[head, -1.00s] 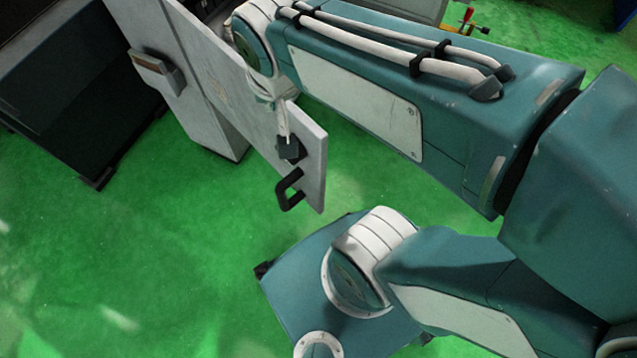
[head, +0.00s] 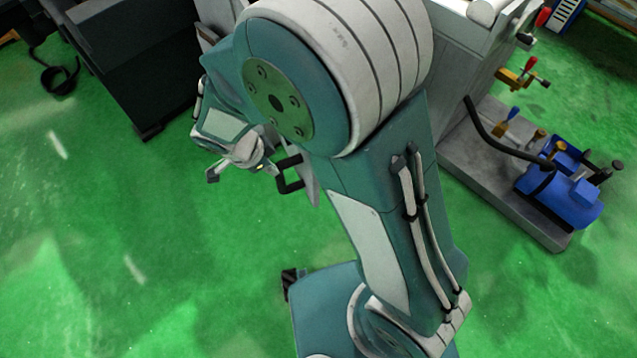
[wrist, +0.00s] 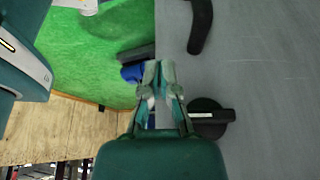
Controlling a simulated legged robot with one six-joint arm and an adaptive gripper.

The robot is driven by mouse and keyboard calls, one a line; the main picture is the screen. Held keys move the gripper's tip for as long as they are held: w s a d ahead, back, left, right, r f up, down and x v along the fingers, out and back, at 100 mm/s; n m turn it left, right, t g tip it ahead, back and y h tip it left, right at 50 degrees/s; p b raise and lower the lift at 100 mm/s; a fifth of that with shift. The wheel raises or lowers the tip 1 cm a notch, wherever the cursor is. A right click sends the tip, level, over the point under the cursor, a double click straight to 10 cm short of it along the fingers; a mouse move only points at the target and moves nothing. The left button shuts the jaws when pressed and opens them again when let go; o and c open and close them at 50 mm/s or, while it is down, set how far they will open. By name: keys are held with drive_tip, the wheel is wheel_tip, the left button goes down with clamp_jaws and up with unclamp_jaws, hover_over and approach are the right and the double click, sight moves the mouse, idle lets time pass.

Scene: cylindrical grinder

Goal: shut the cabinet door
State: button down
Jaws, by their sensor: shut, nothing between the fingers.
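The cabinet door (head: 314,187) is a light grey panel, mostly hidden behind my arm in the head view; only its end shows. Its dark handle (head: 287,183) sticks out to the left of that end. In the wrist view the door (wrist: 260,80) fills the right side as a flat grey face, with the dark handle (wrist: 200,22) at the top and a round black latch (wrist: 208,118) lower down. My gripper (wrist: 157,68) is shut and empty, in front of the door's edge in the picture. I cannot tell whether it touches. In the head view it is left of the handle.
A dark cabinet (head: 130,70) stands at the upper left. On the right are a grey machine base (head: 480,150) and a blue pump-like unit (head: 565,195). Green floor (head: 130,270) is open at the lower left. A wooden surface (wrist: 70,128) shows in the wrist view.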

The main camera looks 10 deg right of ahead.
drive_tip(key=f, duration=0.1)
approach(311, 183)
wheel_tip(311, 183, down, 5)
drive_tip(key=a, duration=0.2)
drive_tip(key=shift+w+d, duration=0.2)
drive_tip(key=shift+d, duration=1.4)
drive_tip(key=shift+d, duration=0.15)
